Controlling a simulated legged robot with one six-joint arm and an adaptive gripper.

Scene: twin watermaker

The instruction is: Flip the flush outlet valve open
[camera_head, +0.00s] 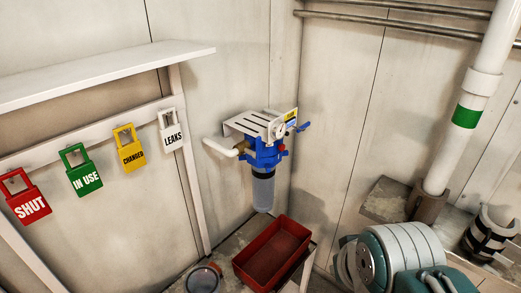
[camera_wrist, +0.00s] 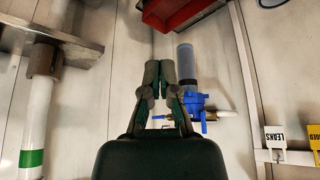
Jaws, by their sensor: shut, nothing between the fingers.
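The blue filter unit (camera_head: 263,152) with a grey bowl (camera_head: 263,192) hangs on the far wall under a slotted bracket. A blue lever (camera_head: 303,126) sticks out at its right, probably the flush outlet valve's; no valve label is legible. The wrist view is roughly upside down and shows the unit (camera_wrist: 190,100) at centre right, with a small blue handle (camera_wrist: 160,117) seen between my gripper's finger links. My gripper (camera_wrist: 159,70) is shut and empty, its fingertips side by side left of the grey bowl in that view. Contact with the unit cannot be told.
A red tray (camera_head: 272,254) sits below the filter. A white pipe (camera_head: 217,147) runs to the unit's left. SHUT (camera_head: 28,205), IN USE (camera_head: 86,180), CHANGED and LEAKS tags hang on the left rail. A white vertical pipe with a green band (camera_head: 466,115) stands at right.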

